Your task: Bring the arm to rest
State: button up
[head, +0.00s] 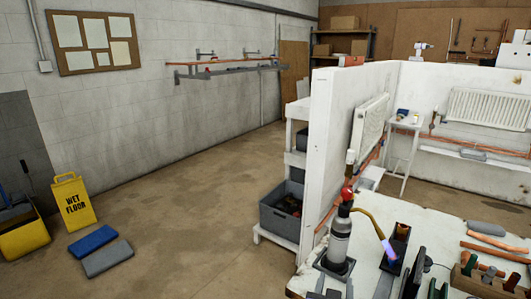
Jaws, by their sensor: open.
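My arm and my gripper do not show in the head view. A blow torch (339,240) with a red and brass head stands upright on the white bench (467,224) at the lower right. Its brass tube curves to the right and down, and a bluish-purple glow (389,250) shows at the tip, beside a dark upright block (400,240).
A white partition (330,130) rises behind the bench. Dark tools and copper pipes (487,241) crowd the bench. A grey crate (281,212) sits on a shelf. A yellow wet floor sign (74,202) and blue pad (93,241) are at left; the middle floor is clear.

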jog(key=s+a+f+n+t+y, duration=0.1)
jog(key=s+n+t+y, duration=0.15)
jog(key=s, duration=0.55)
jog(key=s+a+f+n+t+y, duration=0.1)
jog(key=s+a+n+y, duration=0.2)
jog(key=s, duration=0.6)
jog(key=s+d+r, duration=0.1)
jog(key=s+d, duration=0.1)
jog(key=s, duration=0.7)
jog(key=s+d+r+m+g, duration=0.1)
jog(key=s+d, duration=0.1)
jog(key=s, duration=0.7)
jog(key=s+d+r+m+g, duration=0.1)
jog(key=s+d+r, duration=0.1)
jog(key=s, duration=0.7)
jog(key=shift+s+d, duration=0.3)
jog(key=shift+d, duration=0.3)
